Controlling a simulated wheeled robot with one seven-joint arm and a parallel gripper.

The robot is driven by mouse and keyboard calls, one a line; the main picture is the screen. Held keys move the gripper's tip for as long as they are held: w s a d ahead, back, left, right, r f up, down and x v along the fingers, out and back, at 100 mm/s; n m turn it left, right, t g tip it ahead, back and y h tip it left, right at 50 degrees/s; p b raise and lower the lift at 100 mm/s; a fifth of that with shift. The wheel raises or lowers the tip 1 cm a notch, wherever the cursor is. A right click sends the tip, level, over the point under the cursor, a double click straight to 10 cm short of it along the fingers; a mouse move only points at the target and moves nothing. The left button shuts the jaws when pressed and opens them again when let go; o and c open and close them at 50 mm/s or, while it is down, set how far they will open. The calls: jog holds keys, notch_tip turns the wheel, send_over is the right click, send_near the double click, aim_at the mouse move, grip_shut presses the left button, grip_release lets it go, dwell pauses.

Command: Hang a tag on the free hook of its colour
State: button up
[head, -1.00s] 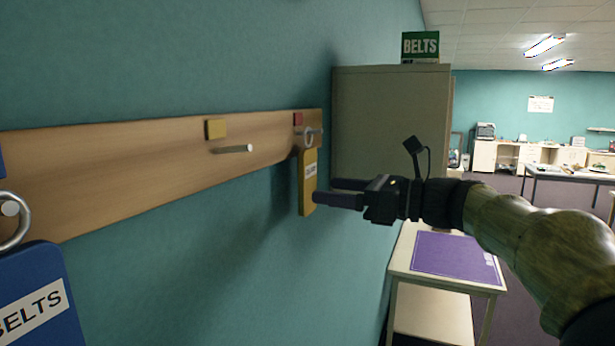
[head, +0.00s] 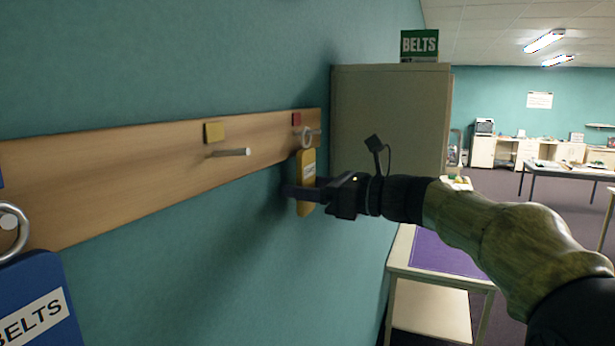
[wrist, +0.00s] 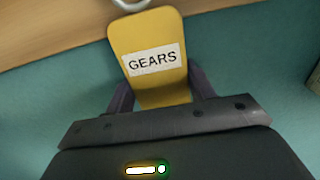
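A yellow tag (head: 306,190) hangs by its ring from the far hook (head: 314,131), under a red square (head: 297,118). In the wrist view the tag (wrist: 152,38) reads GEARS; its lower end is hidden by my gripper. My gripper (head: 300,191) has its fingers on either side of the tag's lower part. In the wrist view the fingers (wrist: 163,92) lie close against both edges, and my gripper looks shut on it. A bare hook (head: 232,152) sticks out under a yellow square (head: 214,132). A blue BELTS tag (head: 40,300) hangs by its ring at the near left.
The hooks are on a wooden rail (head: 90,175) along the teal wall. A tall cabinet (head: 390,120) with a green BELTS sign (head: 419,45) stands just beyond the rail. A small table (head: 401,250) with a purple top (head: 450,258) is below my arm. Open floor lies right.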

jog(key=shift+r+p, duration=0.45)
jog(key=shift+r, duration=0.1)
jog(key=shift+c, duration=0.5)
jog(key=shift+d, duration=0.2)
jog(key=v, duration=0.7)
jog(key=shift+b, duration=0.3)
dwell(1.2)
jog(key=shift+s+r, duration=0.1)
